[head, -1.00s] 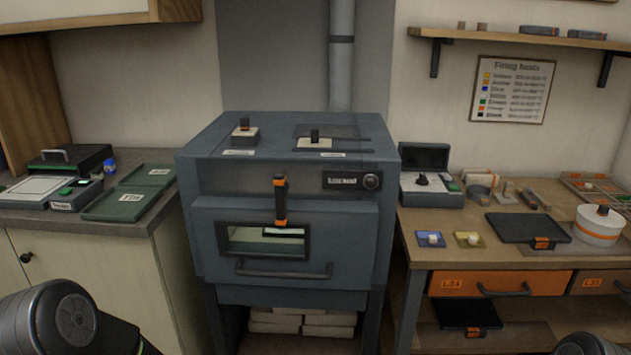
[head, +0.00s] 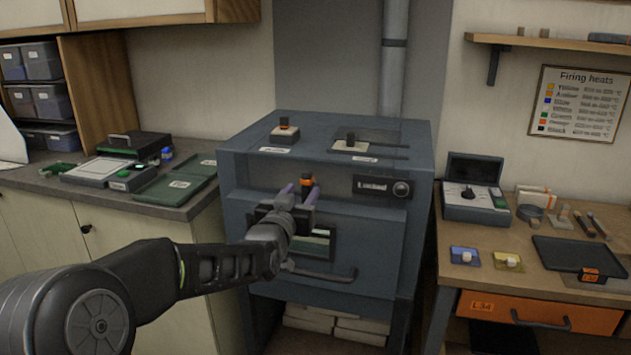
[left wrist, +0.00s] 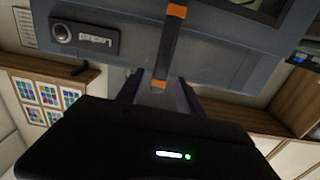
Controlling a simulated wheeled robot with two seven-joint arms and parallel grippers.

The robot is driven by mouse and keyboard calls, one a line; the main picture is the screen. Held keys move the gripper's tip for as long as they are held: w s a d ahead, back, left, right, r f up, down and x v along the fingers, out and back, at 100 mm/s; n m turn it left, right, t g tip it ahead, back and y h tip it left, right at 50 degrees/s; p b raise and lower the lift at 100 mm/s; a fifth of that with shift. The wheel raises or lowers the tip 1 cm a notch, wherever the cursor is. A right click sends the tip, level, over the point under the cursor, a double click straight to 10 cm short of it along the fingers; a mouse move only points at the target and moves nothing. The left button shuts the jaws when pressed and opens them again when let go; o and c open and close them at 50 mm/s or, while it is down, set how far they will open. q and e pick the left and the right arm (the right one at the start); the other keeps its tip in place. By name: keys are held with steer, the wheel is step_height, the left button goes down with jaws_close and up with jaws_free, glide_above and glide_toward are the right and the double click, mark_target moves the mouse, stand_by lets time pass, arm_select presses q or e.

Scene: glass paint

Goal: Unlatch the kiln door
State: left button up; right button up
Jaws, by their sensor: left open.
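The kiln (head: 345,250) is a blue-grey box with a windowed door (head: 375,235). Its latch (head: 306,181) is a dark upright bar with orange ends. In the head view only its upper orange end shows clearly, the rest being behind my gripper. My left gripper (head: 299,193) is open at the latch, with a finger to either side of that end. In the left wrist view, turned upside down, the latch (left wrist: 168,48) runs toward the space between the open fingers (left wrist: 159,92). Contact cannot be told. A panel beside it (head: 382,187) reads "Locked". My right gripper is out of view.
A bar handle (head: 320,274) crosses the door below the window. Small blocks stand on the kiln top (head: 310,145). A counter with green trays (head: 165,195) is at the left. A wooden bench (head: 465,275) with a control box (head: 472,205) stands close at the right.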

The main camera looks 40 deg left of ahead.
arm_select(q)
steer(key=p+x, duration=0.2)
steer(key=x, duration=0.5)
steer(key=shift+w+a, duration=0.15)
steer(key=shift+w, duration=0.2)
steer(key=shift+c, duration=0.4)
jaws_close()
stand_by(0.7)
